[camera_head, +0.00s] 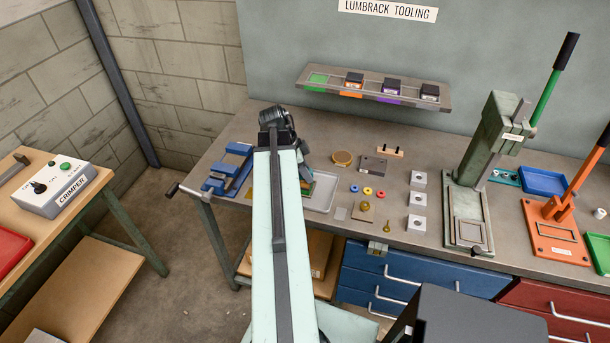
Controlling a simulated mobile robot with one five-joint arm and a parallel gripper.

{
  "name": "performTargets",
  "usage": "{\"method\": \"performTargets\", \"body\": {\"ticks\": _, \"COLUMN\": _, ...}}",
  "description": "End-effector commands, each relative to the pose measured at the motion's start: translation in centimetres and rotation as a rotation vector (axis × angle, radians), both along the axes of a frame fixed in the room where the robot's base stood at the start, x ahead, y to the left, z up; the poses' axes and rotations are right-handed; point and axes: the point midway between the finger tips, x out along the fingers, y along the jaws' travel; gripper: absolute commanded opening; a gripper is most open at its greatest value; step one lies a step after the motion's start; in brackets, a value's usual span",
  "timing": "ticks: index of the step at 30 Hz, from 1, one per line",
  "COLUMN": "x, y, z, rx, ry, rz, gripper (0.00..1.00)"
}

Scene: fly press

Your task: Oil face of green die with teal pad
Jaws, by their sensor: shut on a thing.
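My gripper (306,174) points down over the bench behind my pale arm, which hides most of it. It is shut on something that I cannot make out. A small green edge (308,187) shows just below the gripper, beside the pale tray; I cannot tell whether it belongs to the green die. The green bay (318,79) on the wall shelf looks flat, without the dark-topped block seen in the other bays. I cannot pick out the teal pad for sure; a small teal plate (504,176) lies right of the green press.
A blue vise (229,168) stands left of my arm. A pale tray (321,196), a round tan tin (342,158), metal blocks (417,199) and small rings lie to the right. The green fly press (490,150) and orange press (560,230) stand farther right.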

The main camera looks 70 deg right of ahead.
Motion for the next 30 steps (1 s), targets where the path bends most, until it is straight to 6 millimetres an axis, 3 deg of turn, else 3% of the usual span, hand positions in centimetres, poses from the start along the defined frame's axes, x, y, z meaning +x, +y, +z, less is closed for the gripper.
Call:
{"method": "performTargets", "body": {"ticks": 6, "x": 0.2, "y": -2.3, "z": -0.2, "rx": 0.000, "ry": 0.000, "rz": 0.000, "gripper": 0.00}}
{"method": "performTargets", "body": {"ticks": 16, "x": 0.2, "y": -2.3, "z": 0.1, "rx": 0.000, "ry": -0.001, "rz": 0.000, "gripper": 0.00}}
{"method": "performTargets", "body": {"ticks": 30, "x": 0.2, "y": -2.3, "z": 5.4, "rx": 0.000, "ry": 0.000, "rz": 0.000, "gripper": 0.00}}
